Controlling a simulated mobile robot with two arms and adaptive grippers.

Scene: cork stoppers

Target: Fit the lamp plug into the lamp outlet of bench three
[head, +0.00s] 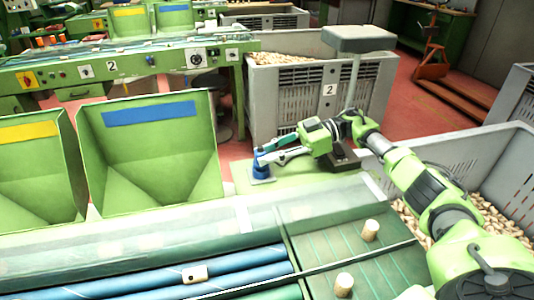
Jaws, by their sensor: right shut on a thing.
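My right gripper (266,156) reaches in from the right, low over the green bench top (300,185). It is shut on a small blue piece, which I take to be the lamp plug (263,152). Directly below is a blue outlet (261,172) on a pale square plate. Plug and outlet look in line and very close; I cannot tell whether the plug is seated. The lamp (358,40) has a flat grey head on a pale post behind my wrist, and its dark base (345,158) is partly covered. My left gripper is out of view.
Two green hoppers (160,165) stand left of the outlet. Blue rollers (150,284) and a green tray (335,235) with corks (370,230) lie in front. Grey crates (285,115) stand behind and at right. A bench marked 2 (111,66) is farther back.

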